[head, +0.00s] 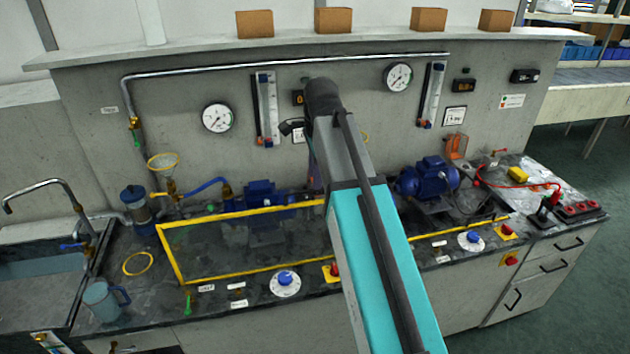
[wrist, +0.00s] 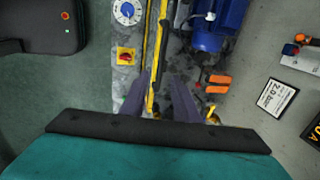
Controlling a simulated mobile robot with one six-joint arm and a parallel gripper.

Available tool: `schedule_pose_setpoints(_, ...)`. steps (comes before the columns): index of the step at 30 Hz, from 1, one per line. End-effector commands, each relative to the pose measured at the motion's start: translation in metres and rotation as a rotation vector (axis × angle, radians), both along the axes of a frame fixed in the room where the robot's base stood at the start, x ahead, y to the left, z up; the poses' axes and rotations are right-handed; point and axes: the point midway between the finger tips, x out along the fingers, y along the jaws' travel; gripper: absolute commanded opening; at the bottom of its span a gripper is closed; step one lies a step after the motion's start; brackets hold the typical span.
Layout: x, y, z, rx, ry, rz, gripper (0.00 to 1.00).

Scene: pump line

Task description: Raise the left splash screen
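The left splash screen (head: 172,256) is a clear panel in a yellow frame. It stands up from the front of the bench, before the left pump (head: 262,200). My arm hides its right end in the head view. In the wrist view its yellow frame (wrist: 163,45) shows as two narrow bars close together, running down towards my fingers. My gripper (wrist: 160,92) has its two purple fingers apart, with the frame's end between them and a gap beside the bar. I cannot tell whether either finger touches it. In the head view my arm mostly hides the gripper.
A second pump (head: 428,176) stands on the right. Gauges and flowmeters line the back wall.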

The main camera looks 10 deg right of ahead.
Motion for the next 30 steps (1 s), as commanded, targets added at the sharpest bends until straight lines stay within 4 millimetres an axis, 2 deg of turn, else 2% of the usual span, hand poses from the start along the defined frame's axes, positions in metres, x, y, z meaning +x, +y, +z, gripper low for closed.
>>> schedule_pose_setpoints(21,-0.013,0.0,0.076,0.0,-0.004,0.0,0.28)
schedule_pose_setpoints(30,-0.019,0.0,0.101,0.0,-0.002,0.0,0.28)
